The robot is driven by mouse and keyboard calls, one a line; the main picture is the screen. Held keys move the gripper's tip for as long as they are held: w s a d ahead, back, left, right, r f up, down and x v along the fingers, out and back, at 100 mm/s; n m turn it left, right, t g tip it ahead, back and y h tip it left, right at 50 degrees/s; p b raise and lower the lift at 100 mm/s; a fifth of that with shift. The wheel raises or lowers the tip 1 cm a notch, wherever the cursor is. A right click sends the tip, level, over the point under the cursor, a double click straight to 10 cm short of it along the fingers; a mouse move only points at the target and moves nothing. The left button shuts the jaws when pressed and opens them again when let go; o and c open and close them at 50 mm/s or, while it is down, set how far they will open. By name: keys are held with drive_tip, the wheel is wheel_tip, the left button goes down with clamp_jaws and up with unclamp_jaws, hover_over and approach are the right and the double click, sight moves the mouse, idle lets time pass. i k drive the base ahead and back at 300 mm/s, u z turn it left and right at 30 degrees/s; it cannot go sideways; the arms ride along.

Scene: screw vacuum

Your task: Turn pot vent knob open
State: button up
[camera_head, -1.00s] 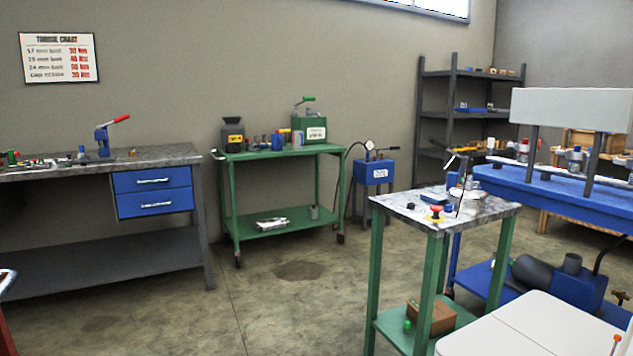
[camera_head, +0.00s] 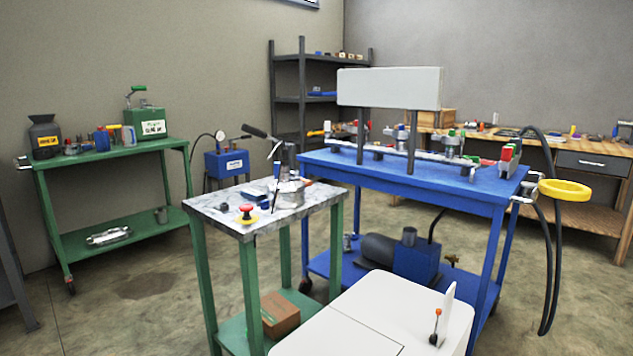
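I cannot clearly make out a pot with a vent knob. The blue cart (camera_head: 437,190) at centre right carries a metal manifold (camera_head: 398,153) with red, green and blue valve parts, too small to tell apart. A grey cylinder with a blue box, which looks like a pump (camera_head: 400,255), sits on its lower shelf. A small brass-coloured knob (camera_head: 452,260) shows at the right of the pump. My gripper is not in view.
A yellow ring (camera_head: 564,190) and black hoses (camera_head: 548,270) hang at the blue cart's right end. A green cart (camera_head: 115,158) stands left, a wooden bench (camera_head: 590,157) behind right. Floor between the carts is open.

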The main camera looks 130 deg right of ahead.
sight(264, 204)
drive_tip(key=z, duration=0.4)
drive_tip(key=i, duration=0.7)
drive_tip(key=z, duration=4.35)
drive_tip(key=i, duration=0.5)
drive_tip(key=u, duration=0.35)
drive_tip(key=k, duration=0.45)
drive_tip(key=u, duration=0.55)
drive_tip(key=i, duration=1.15)
drive_tip(key=z, duration=0.55)
